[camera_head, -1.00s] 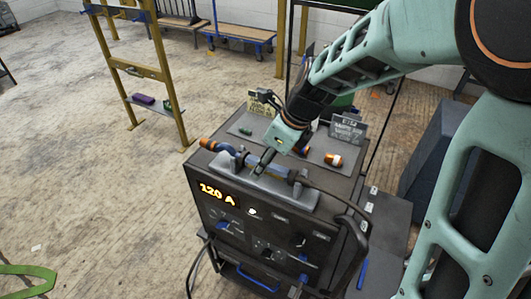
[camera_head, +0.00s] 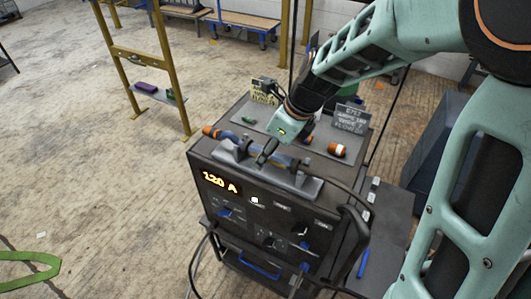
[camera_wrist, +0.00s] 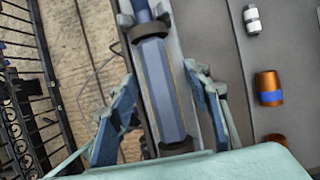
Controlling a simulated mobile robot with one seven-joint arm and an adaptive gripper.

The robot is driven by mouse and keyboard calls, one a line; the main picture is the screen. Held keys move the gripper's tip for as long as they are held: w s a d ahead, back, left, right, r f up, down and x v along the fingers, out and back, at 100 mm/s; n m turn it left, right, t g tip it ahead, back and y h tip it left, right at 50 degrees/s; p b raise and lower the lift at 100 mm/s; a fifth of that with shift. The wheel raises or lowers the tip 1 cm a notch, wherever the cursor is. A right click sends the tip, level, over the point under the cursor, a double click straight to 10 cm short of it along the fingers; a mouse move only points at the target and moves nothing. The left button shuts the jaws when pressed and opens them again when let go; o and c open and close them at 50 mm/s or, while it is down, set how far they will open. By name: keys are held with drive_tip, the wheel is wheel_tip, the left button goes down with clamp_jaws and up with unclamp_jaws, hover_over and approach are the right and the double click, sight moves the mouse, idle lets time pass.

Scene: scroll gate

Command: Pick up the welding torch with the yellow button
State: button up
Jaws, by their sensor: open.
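The welding torch (camera_head: 228,137) lies in a grey cradle on top of the welding machine, with an orange nozzle at its left end and a blue neck. In the wrist view its blue-grey hexagonal handle (camera_wrist: 158,88) lies between dark collars. My gripper (camera_head: 264,155) is over the middle of the torch. Its open fingers (camera_wrist: 162,82) are on either side of the handle in the wrist view, with visible gaps; I cannot tell any contact. A yellow button cannot be made out. My gripper hides part of the torch in the head view.
The welding machine (camera_head: 240,215) shows "120 A" on its front. On the grey tray on top are an orange part with a band (camera_wrist: 269,88), a small white part (camera_wrist: 252,19) and small signs (camera_head: 349,118). A yellow frame (camera_head: 145,55) stands behind left, with open floor.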

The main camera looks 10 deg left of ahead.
clamp_jaws()
drive_tip(key=shift+r, duration=0.2)
